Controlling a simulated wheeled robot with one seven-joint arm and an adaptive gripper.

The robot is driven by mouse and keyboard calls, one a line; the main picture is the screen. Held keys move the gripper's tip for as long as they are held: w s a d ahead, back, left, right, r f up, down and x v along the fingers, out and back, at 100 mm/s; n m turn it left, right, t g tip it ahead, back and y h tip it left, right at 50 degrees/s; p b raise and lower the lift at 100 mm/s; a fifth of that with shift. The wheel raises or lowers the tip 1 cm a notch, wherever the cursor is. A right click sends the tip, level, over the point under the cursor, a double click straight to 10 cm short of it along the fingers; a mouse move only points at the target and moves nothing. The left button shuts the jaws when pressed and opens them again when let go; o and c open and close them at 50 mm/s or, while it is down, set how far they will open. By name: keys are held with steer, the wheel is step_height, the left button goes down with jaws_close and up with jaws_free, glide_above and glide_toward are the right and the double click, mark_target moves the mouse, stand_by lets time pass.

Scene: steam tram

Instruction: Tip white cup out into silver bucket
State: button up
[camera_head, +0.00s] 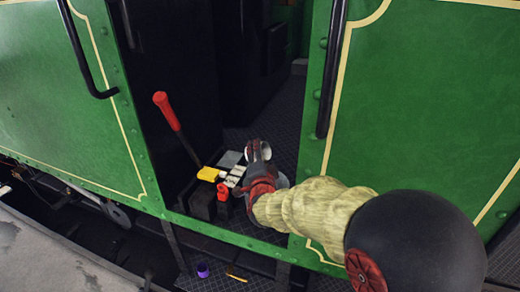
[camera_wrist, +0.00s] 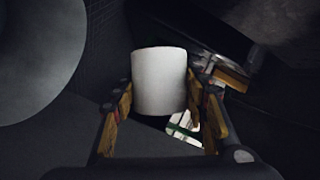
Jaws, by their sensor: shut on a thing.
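The white cup (camera_wrist: 158,72) is between the two fingers of my gripper (camera_wrist: 159,98) in the wrist view, with the fingers closed against its sides. Its side wall faces the camera; its opening and contents cannot be seen. A large grey round shape (camera_wrist: 32,58), which looks like the silver bucket, fills the left of the wrist view, apart from the cup. In the head view my gripper (camera_head: 259,156) is in the tram doorway; the cup is hard to make out there. A small pale grey edge (camera_head: 283,181) beside my wrist may be the bucket, mostly hidden by my arm.
A red-handled lever (camera_head: 168,112) stands left of my gripper. A yellow item (camera_head: 208,174), a red item (camera_head: 223,191) and pale pieces lie near it. The green tram side (camera_head: 415,95) bounds the doorway on the right. A purple item (camera_head: 203,269) lies on the lower step.

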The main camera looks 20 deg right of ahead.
steer(key=shift+w+a+r+n+g+h+p, duration=0.2)
steer(key=shift+r+n+g+p, duration=0.5)
steer(key=shift+p, duration=2.9)
steer(key=shift+w+a+r+n+g+h+p, duration=0.2)
steer(key=shift+r+n+p, duration=0.8)
steer(key=shift+p, duration=2.6)
steer(key=shift+w+a+r+n+g+p, duration=0.2)
steer(key=shift+r+n+g+p, duration=0.5)
steer(key=shift+p, duration=2.9)
steer(key=r+n+p, duration=0.1)
steer(key=p, duration=0.2)
steer(key=a+r+n+p, duration=0.1)
steer(key=p, duration=0.3)
steer(key=shift+w+r+g+h, duration=0.15)
steer(key=shift+r+g+h, duration=0.05)
steer(key=shift+g+h, duration=0.2)
steer(key=p, duration=0.1)
steer(key=n+p, duration=0.1)
steer(key=p, duration=0.1)
steer(key=r+n+h+p, duration=0.1)
steer(key=p, duration=0.1)
steer(key=shift+w+a+r+g, duration=0.1)
steer(key=shift+w+a+g, duration=0.15)
steer(key=shift+g, duration=0.15)
steer(key=shift+p, duration=0.4)
